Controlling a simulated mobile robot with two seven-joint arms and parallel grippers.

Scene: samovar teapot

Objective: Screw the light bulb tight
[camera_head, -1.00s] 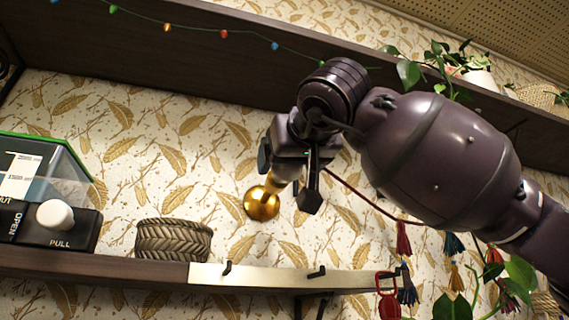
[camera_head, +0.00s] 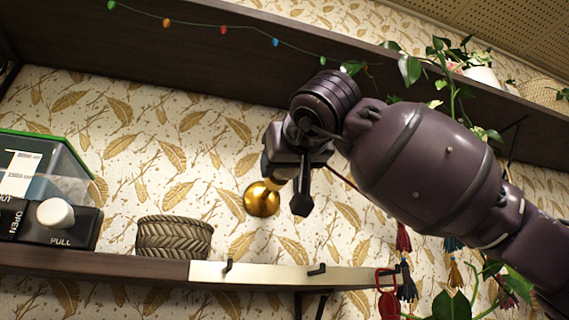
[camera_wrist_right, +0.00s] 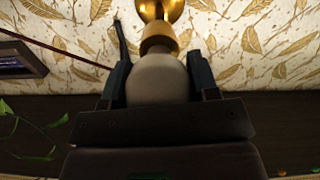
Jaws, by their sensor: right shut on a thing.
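The light bulb (camera_wrist_right: 158,80) is a pale, rounded bulb between the two fingers of my right gripper (camera_wrist_right: 158,88) in the right wrist view. Its far end meets a gold socket (camera_wrist_right: 158,38), which belongs to a round gold wall fixture (camera_head: 261,199). My right gripper (camera_head: 283,178) is shut on the bulb beside the fixture in the head view, where the gripper hides most of the bulb. How far the bulb is seated in the socket cannot be told. My left gripper is not in view.
Below is a shelf (camera_head: 90,263) with a woven basket (camera_head: 174,236) and a clear-lidded box (camera_head: 45,190). Hooks (camera_head: 317,269) line its pale edge. An upper shelf (camera_head: 190,50) with string lights and plants (camera_head: 450,65) is close above my arm.

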